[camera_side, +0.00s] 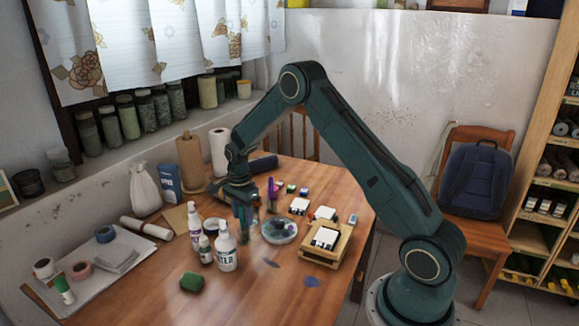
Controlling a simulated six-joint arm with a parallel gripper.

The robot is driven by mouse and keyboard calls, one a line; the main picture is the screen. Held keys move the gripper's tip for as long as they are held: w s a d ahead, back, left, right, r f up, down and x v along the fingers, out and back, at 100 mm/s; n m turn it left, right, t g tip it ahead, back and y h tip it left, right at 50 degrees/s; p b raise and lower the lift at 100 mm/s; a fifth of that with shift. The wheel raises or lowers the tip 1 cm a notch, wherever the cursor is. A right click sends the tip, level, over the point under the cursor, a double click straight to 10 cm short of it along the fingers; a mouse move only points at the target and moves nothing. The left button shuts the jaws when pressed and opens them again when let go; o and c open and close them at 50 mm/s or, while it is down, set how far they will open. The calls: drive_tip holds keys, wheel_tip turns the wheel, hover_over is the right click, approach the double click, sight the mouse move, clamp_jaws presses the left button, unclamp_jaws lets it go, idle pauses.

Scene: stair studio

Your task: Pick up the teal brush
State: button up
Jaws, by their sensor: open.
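My gripper (245,217) points down over the middle of the wooden table, just behind the white bottles. It is open. I cannot make out a teal brush for certain; the dark teal arm and gripper cover part of this area. A slim upright purple and pink item (271,190) stands just right of my gripper, possibly a brush handle. Whether anything lies between the fingers is too small to tell.
White bottles (227,252) stand close in front of my gripper. A round paint-stained dish (280,239) and a wooden tray (319,257) are to the right. Paper rolls (190,160) stand behind. The front table area is mostly clear.

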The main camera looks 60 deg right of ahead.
clamp_jaws()
drive_tip(key=shift+r, duration=0.15)
wheel_tip(320, 180, up, 20)
idle(0.9)
idle(0.4)
